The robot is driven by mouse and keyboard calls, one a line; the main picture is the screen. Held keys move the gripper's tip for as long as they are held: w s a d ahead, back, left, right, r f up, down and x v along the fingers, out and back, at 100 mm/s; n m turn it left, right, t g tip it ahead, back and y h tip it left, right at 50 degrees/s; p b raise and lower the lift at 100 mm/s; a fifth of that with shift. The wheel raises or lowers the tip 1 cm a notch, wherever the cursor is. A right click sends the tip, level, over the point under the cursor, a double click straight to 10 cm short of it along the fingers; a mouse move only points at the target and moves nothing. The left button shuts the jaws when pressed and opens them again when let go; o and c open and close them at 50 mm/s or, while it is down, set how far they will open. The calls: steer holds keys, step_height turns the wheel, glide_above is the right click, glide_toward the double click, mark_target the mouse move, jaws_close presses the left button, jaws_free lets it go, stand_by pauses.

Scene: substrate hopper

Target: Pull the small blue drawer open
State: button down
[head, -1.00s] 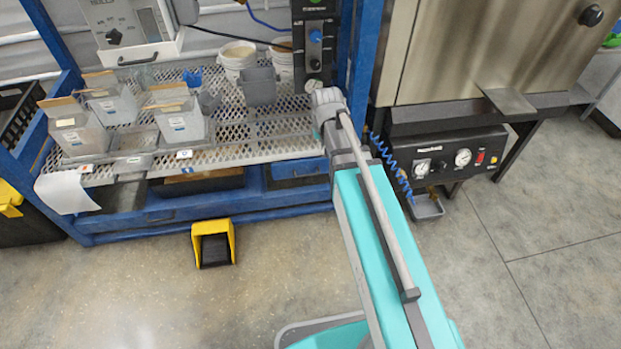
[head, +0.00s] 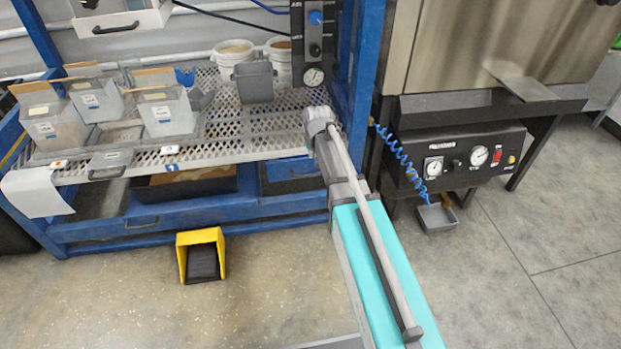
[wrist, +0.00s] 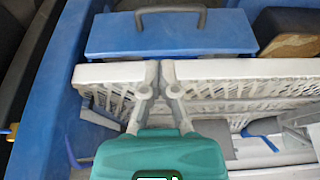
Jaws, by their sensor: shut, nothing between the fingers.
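The small blue drawer (head: 286,176) sits under the mesh shelf at the right end of the blue rack in the head view, partly hidden by my arm. It looks closed. In the wrist view its blue front (wrist: 170,36) is at the top, with a grey bar handle (wrist: 170,11) across it. My gripper (wrist: 158,68) is shut and empty. Its fingertips appear just below the drawer front in the wrist view, over the shelf's pale edge, apart from the handle in the picture. I cannot tell whether they touch the edge. The head view hides the fingers behind the arm.
The mesh shelf (head: 232,146) holds several grey bins and white tubs (head: 233,57). A blue post (head: 362,85) and gauge panel (head: 455,160) stand right of my arm. A yellow pedal (head: 201,255) is on the otherwise clear floor in front.

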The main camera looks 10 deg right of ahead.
steer(key=shift+w+b+x, duration=0.2)
steer(key=shift+b+x, duration=0.3)
steer(key=shift+x, duration=0.55)
steer(key=shift+r, duration=0.15)
steer(key=shift+f, duration=0.2)
steer(key=b+x, duration=0.9)
steer(key=shift+w+f, duration=0.25)
steer(key=shift+w, duration=0.05)
steer(key=shift+s, duration=0.2)
